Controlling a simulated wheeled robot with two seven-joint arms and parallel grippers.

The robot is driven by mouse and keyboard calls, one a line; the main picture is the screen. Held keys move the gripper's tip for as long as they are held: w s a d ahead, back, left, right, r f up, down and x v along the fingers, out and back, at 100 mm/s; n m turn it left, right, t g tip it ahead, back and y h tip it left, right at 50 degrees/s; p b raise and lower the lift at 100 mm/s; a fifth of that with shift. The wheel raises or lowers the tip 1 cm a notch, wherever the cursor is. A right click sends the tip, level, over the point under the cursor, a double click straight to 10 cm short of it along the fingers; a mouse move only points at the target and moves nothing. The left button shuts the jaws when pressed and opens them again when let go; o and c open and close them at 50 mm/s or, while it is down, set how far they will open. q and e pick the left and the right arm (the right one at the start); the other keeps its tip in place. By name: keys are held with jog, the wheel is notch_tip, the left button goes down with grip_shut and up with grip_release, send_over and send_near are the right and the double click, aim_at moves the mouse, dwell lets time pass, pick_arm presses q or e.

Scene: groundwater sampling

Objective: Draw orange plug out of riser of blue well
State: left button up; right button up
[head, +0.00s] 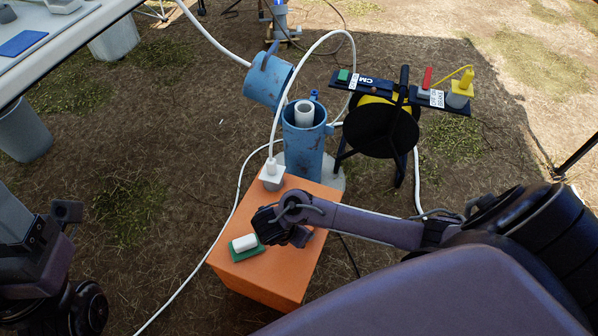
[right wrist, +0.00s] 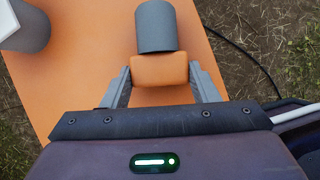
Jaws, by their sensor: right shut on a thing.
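The blue well (head: 303,150) stands upright behind the orange box, its blue lid (head: 268,78) swung open to the left. The pale riser (head: 304,112) stands inside it, its top looking open with no orange plug visible there. My right gripper (head: 285,228) is over the orange box, away from the well. In the right wrist view its two fingers (right wrist: 161,85) are shut on the orange plug (right wrist: 161,70), whose grey cylinder (right wrist: 156,27) points away from the gripper. The plug is hidden in the head view. My left gripper (head: 62,225) is at the left edge, its jaws unclear.
The orange box (head: 270,285) carries a white piece on a green pad (head: 246,250) and a white-topped grey fitting (head: 272,175) with a white hose. A black reel stand (head: 382,130) is right of the well. A table (head: 65,45) is upper left.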

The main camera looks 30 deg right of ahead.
jog(key=shift+f, duration=0.15)
dwell(0.5)
jog(key=o, duration=0.9)
jog(key=shift+o, duration=0.2)
